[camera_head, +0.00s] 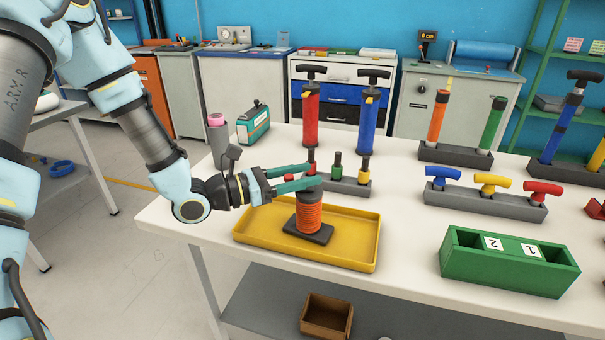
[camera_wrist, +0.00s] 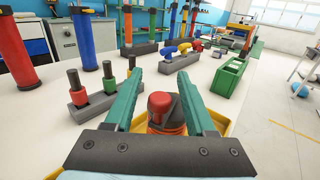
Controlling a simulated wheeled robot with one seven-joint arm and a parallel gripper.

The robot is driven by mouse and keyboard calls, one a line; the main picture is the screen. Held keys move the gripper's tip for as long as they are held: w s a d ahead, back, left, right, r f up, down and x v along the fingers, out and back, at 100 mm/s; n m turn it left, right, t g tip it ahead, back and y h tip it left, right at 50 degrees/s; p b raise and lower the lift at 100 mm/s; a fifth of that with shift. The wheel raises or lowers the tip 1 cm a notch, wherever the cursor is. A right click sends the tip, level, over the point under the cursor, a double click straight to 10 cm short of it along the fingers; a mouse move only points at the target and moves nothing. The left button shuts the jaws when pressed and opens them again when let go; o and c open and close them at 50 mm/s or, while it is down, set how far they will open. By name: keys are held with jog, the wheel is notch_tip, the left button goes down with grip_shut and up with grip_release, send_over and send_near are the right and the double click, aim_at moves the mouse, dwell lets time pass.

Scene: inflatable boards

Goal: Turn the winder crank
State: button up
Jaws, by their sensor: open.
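The winder (camera_head: 309,216) is an orange coil on a dark square base, with a dark cap on top. It stands upright in the yellow tray (camera_head: 262,256). The crank's red knob (camera_head: 289,177) shows near the coil's top, and it also shows in the wrist view (camera_wrist: 160,103). My gripper (camera_head: 317,175) reaches in from the left at the height of the winder's top. Its green fingers are open, one on each side of the red knob. In the wrist view my gripper (camera_wrist: 157,76) shows a gap around the knob. The crank arm is mostly hidden.
A grey rack (camera_head: 349,189) with red, green and yellow-collared pegs stands close behind the fingers. Red (camera_head: 311,115) and blue (camera_head: 368,120) pumps stand farther back. A green box (camera_head: 510,272) labelled 2 and 1 is at right. Bare tabletop lies between the tray and that box.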

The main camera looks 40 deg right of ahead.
grip_shut()
dwell(0.3)
jog(key=shift+m+g, duration=0.3)
jog(key=shift+g, duration=0.1)
jog(key=m+g, duration=0.1)
jog(key=m+g+y, duration=0.1)
jog(key=shift+w+d+g+y, duration=0.1)
jog(key=shift+d+g+y, duration=0.1)
jog(key=shift+g+y, duration=0.1)
jog(key=shift+d+m+g+y, duration=0.15)
jog(key=shift+m+g+y, duration=0.6)
jog(key=shift+g, duration=0.2)
jog(key=shift+d+m+g+y, duration=0.1)
jog(key=shift+m+g+y, duration=0.6)
jog(key=shift+g, duration=0.25)
jog(key=shift+y, duration=0.25)
grip_release()
